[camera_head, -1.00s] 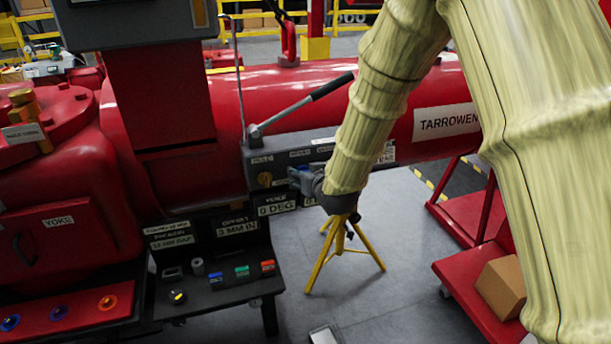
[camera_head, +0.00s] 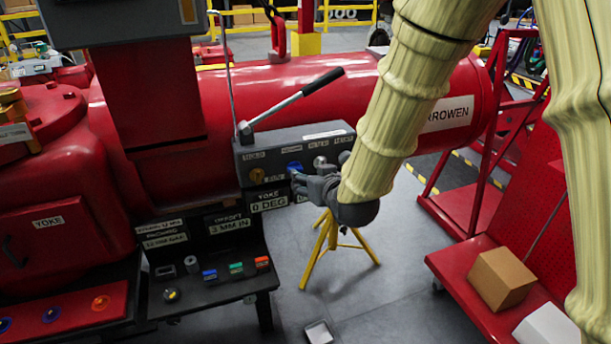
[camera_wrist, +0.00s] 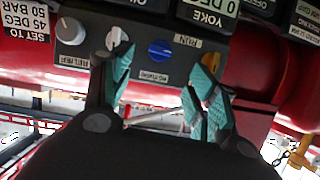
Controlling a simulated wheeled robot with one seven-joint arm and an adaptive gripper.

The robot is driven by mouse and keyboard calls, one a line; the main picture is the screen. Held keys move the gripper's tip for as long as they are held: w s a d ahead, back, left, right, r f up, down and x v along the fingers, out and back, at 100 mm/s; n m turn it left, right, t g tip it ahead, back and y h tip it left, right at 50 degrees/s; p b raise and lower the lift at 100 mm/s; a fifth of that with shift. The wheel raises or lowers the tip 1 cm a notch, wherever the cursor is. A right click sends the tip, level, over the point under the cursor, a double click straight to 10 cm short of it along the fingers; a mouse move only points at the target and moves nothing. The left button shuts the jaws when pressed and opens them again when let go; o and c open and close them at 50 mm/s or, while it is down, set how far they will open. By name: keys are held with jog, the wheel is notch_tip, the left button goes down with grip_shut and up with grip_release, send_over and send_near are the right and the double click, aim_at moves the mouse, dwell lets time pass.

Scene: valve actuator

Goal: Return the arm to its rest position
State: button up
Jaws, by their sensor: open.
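My gripper (camera_head: 298,183) is in front of the grey control panel (camera_head: 330,134) on the red actuator, just below its row of knobs. In the wrist view the two teal-padded fingers (camera_wrist: 162,92) are spread apart with nothing held between them. A blue knob (camera_wrist: 160,49) shows between the fingers, with a white knob (camera_wrist: 116,38) and a grey knob (camera_wrist: 70,28) to its left. I cannot tell from the views how close the fingertips are to the panel. My arm, in a pale yellow sleeve, reaches down from the upper right in the head view.
A long lever (camera_head: 290,103) rises from the panel top. A yellow tripod (camera_head: 335,250) stands below my gripper. At right is a red cart (camera_head: 465,262) with a cardboard box (camera_head: 501,278). A black bench (camera_head: 215,290) stands at lower left. Grey floor lies between.

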jog(key=shift+s+d+r, duration=0.2)
jog(key=shift+s, duration=0.35)
jog(key=s+d+f+m+g+h, duration=0.1)
jog(key=s+d+f+g, duration=0.15)
jog(key=s+f, duration=0.45)
jog(key=s+d+f+g+h, duration=0.1)
jog(key=s+d+f+g, duration=0.2)
jog(key=f, duration=0.9)
jog(key=s+d+f+m+g+h, duration=0.1)
jog(key=s+d+f, duration=0.4)
jog(key=f, duration=0.4)
jog(key=s+d+f+g, duration=0.2)
jog(key=s+f, duration=0.3)
jog(key=s, duration=0.3)
jog(key=s+d+f+m+g+h, duration=0.1)
jog(key=s+d+f+g, duration=0.1)
jog(key=s+f, duration=0.3)
jog(key=s+d+f+g+p, duration=0.1)
jog(key=s+d+f, duration=0.3)
jog(key=s, duration=0.9)
jog(key=shift+s+d+f+g, duration=0.25)
jog(key=shift+f+g, duration=0.3)
jog(key=shift+f, duration=0.2)
